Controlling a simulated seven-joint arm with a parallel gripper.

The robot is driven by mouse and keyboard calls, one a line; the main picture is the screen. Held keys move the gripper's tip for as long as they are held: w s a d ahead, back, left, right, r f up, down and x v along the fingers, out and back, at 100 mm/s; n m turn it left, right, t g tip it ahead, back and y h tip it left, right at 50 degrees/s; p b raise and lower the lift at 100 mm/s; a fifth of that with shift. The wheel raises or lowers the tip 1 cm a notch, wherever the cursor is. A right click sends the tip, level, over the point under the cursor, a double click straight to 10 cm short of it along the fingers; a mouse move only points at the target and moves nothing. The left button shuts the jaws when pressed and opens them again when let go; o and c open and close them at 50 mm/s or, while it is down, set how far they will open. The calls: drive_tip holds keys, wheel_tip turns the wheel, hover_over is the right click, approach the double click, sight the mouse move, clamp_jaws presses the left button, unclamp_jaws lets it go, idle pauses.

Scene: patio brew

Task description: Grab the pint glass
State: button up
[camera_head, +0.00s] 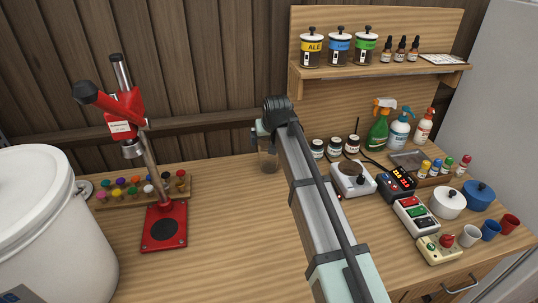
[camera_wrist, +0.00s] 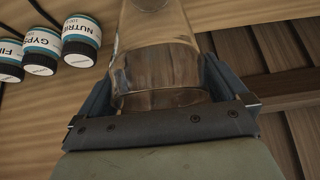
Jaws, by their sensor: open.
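The pint glass (camera_wrist: 155,65) is clear and empty-looking. In the wrist view it stands between the two fingers of my gripper (camera_wrist: 160,90), which are open on either side of it. I cannot tell whether either finger touches the glass. In the head view the glass (camera_head: 268,160) shows on the wooden bench near its back edge, partly hidden by my gripper (camera_head: 264,137) and arm.
A red bench capper (camera_head: 163,225) and a rack of coloured caps (camera_head: 140,191) stand left of the glass. Small labelled jars (camera_head: 335,147), a scale (camera_head: 352,179) and spray bottles (camera_head: 378,130) stand right.

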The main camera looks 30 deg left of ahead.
drive_tip(key=shift+c, duration=0.4)
drive_tip(key=c, duration=1.3)
